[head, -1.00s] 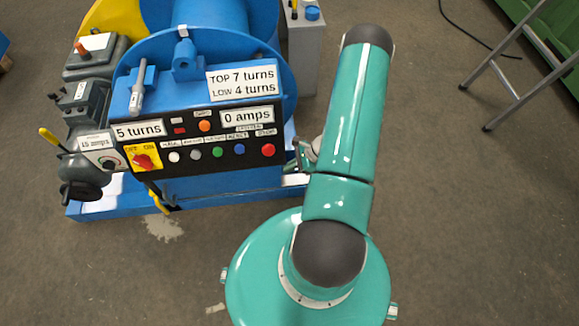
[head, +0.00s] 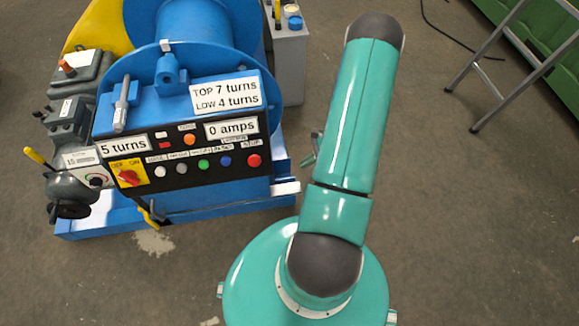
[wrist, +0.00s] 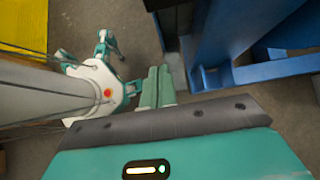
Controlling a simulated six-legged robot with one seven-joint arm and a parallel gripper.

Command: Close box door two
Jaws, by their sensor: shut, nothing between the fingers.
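I cannot make out a box door marked two in either view. In the head view my arm reaches forward over the floor, right of a blue machine (head: 262,88) with a control panel. My gripper is mostly hidden behind the arm there; only a small grey part shows at the arm's left edge. In the wrist view my gripper (wrist: 157,72) shows as two greenish fingers close together, shut and empty. They point towards blue metal framing (wrist: 235,72) and appear apart from it.
The panel reads "5 turns" and "0 amps". A grey box (head: 288,65) stands behind the machine. A stepladder (head: 505,62) and green container (head: 545,45) are at the upper right. A yellow surface (wrist: 22,25) shows in the wrist view.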

